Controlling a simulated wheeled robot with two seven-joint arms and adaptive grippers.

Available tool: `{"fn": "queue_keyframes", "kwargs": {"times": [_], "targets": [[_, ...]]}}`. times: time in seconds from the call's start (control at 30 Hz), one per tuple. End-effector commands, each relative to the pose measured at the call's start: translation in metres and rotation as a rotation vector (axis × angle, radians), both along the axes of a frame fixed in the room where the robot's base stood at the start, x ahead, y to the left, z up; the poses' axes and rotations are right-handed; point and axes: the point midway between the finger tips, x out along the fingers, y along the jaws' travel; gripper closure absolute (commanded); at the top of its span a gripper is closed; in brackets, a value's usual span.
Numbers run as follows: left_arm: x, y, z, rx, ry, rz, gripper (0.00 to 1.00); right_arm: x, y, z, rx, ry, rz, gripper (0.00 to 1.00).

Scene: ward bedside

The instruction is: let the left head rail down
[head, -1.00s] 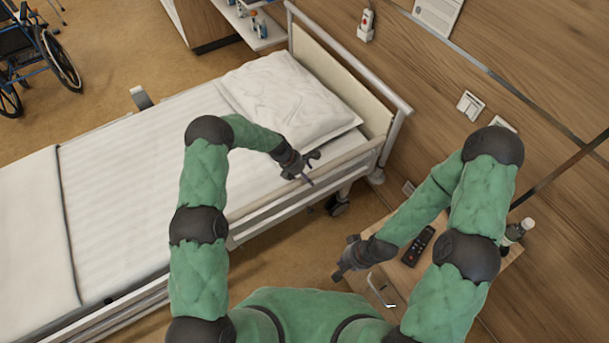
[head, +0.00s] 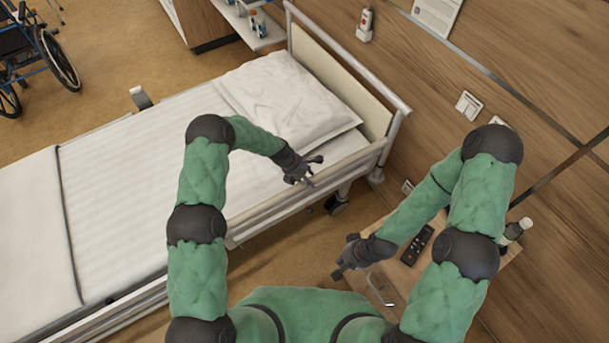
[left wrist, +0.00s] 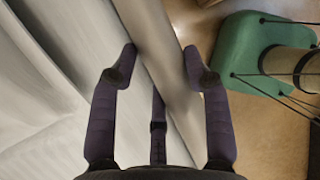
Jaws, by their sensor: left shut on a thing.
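The left head rail (head: 350,162) is a pale bar along the near side of the bed's head half. My left gripper (head: 310,172) is at this rail, beside the pillow.
The bed (head: 115,195) has a white pillow (head: 290,100) at its head end. A bedside cabinet (head: 405,292) with a dark remote (head: 417,246) and a bottle (head: 515,231) stands at right. A wheelchair (head: 40,55) is far left. Floor shows between bed and cabinet.

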Motion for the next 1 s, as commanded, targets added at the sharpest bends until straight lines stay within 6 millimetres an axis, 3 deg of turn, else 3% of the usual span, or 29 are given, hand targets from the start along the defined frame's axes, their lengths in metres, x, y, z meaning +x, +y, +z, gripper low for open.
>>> {"fn": "queue_keyframes", "kwargs": {"times": [0.03,0.27,0.5,1.0], "targets": [[-0.014,-0.008,-0.002,-0.004,0.022,-0.008,1.0,0.0,0.0,0.004,0.0,0.0,0.0,1.0],[-0.045,-0.03,-0.009,-0.004,0.026,-0.008,1.0,0.0,0.0,0.011,0.0,0.0,0.0,1.0],[-0.074,-0.051,-0.023,-0.004,0.027,-0.005,1.0,0.0,0.0,0.004,0.0,0.0,0.0,1.0],[-0.099,-0.069,-0.039,-0.005,0.026,0.0,1.0,0.0,0.0,-0.011,0.0,0.0,0.0,1.0]]}}
